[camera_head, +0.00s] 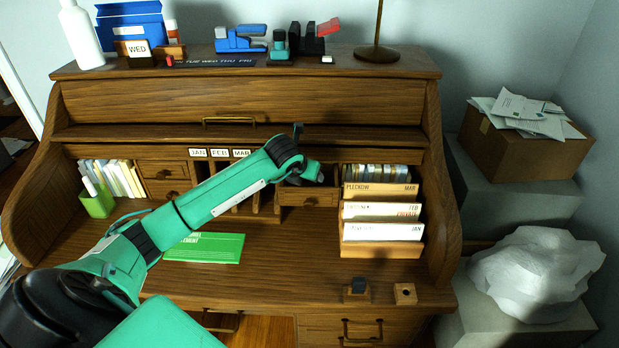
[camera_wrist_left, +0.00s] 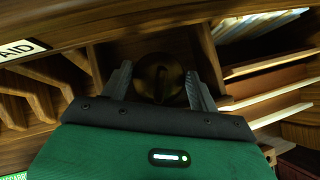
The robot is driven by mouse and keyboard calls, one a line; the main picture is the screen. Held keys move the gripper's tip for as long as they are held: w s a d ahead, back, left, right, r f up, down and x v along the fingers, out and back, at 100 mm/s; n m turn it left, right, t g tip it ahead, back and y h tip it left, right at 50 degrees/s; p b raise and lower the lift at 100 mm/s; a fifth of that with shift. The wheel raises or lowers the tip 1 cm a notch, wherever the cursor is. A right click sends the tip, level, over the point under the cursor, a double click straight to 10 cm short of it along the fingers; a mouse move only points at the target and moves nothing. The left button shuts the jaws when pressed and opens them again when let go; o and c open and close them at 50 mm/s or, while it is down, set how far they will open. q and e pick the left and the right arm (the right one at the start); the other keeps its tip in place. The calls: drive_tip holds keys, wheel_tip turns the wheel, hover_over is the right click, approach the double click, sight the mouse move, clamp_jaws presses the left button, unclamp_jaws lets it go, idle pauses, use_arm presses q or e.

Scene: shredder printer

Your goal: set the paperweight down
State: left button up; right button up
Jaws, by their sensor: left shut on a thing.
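My left gripper (camera_head: 316,172) reaches across the rolltop desk (camera_head: 300,262) to the opening of a cubby above a small drawer (camera_head: 309,198). In the left wrist view my left gripper (camera_wrist_left: 160,88) has its fingers on both sides of a dark, round, brassy paperweight (camera_wrist_left: 160,76) and is shut on it. The cubby's dark inside lies behind the paperweight. In the head view the paperweight is hidden by the gripper and arm. Whether it touches the cubby floor cannot be told. My right gripper is not in view.
A file rack (camera_head: 382,250) with labelled folders stands close to the right of the gripper. A green booklet (camera_head: 205,247) lies on the desktop. A green pen cup (camera_head: 97,201) stands at the left. Two small wooden blocks (camera_head: 405,293) sit at the front right edge.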

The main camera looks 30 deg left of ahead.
use_arm(q)
drive_tip(key=shift+w+f, duration=0.2)
drive_tip(key=shift+f, duration=0.65)
drive_tip(key=g+p, duration=0.1)
drive_tip(key=w+g+p, duration=0.1)
drive_tip(key=shift+w+a+r+p, duration=0.1)
drive_tip(key=shift+a+r+p, duration=0.05)
drive_tip(key=shift+r+p, duration=0.2)
drive_tip(key=shift+w+f+g+p, duration=0.15)
drive_tip(key=shift+w+g+p, duration=0.1)
drive_tip(key=shift+g+p, duration=0.35)
drive_tip(key=shift+s+f+h, duration=0.1)
drive_tip(key=shift+f+h, duration=0.2)
drive_tip(key=shift+f, duration=0.75)
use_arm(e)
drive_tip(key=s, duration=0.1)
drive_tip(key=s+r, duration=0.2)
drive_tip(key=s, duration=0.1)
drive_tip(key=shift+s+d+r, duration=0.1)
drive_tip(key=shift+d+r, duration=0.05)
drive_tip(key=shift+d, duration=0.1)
use_arm(q)
drive_tip(key=o, duration=1.2)
drive_tip(key=shift+f, duration=0.1)
